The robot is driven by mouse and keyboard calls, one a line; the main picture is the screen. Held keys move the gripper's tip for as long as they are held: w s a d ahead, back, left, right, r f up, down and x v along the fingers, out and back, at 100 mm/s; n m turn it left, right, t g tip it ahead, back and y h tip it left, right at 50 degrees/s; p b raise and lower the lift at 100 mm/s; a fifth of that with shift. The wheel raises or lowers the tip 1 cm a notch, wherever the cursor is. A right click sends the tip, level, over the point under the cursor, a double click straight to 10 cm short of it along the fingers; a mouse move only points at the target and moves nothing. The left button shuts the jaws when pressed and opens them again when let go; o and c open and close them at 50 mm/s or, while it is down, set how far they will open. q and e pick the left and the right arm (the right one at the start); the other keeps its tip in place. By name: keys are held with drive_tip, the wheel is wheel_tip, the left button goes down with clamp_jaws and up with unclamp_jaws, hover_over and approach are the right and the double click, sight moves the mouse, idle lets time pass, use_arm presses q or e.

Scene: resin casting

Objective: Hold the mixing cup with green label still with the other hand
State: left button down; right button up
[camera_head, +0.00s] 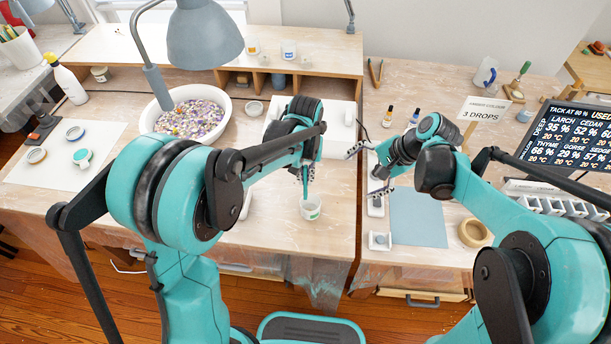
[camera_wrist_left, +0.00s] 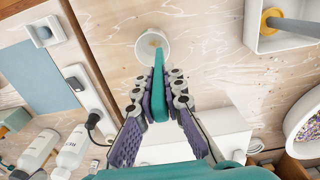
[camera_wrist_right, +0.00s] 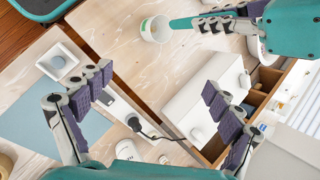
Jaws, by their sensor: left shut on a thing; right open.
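The white mixing cup with green label (camera_head: 311,209) stands upright on the bench below my left gripper (camera_head: 308,168). It also shows in the left wrist view (camera_wrist_left: 148,50) and at the top of the right wrist view (camera_wrist_right: 155,30). My left gripper is shut on a teal stirring stick (camera_wrist_left: 158,85), whose lower end reaches into the cup. My right gripper (camera_head: 367,171) is open and empty, to the right of the cup and apart from it. In the right wrist view its fingers (camera_wrist_right: 155,92) are spread wide with the cup beyond them.
A white box (camera_wrist_right: 205,100) stands behind the cup. Dropper bottles (camera_head: 388,117) stand behind the mat. A bowl of chips (camera_head: 190,118) is at left. The bench front around the cup is clear.

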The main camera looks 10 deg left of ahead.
drive_tip(key=w+a+f+m+g+y, duration=0.3)
drive_tip(key=w+f, duration=0.2)
drive_tip(key=f, duration=0.4)
drive_tip(key=m+g+y, duration=0.2)
drive_tip(key=y, duration=0.1)
approach(313, 206)
drive_tip(key=r, duration=0.2)
drive_tip(key=s+r, duration=0.1)
drive_tip(key=r, duration=0.1)
drive_tip(key=shift+s+f, duration=0.15)
drive_tip(key=shift+f, duration=0.2)
drive_tip(key=shift+s+a+f, duration=0.15)
drive_tip(key=shift+a+f, duration=0.1)
drive_tip(key=shift+f, duration=0.1)
drive_tip(key=x, duration=0.9)
drive_tip(key=shift+s+a+f, duration=0.1)
drive_tip(key=shift+s, duration=0.05)
drive_tip(key=c, duration=1.5)
drive_tip(key=shift+o, duration=0.2)
drive_tip(key=shift+c, duration=0.8)
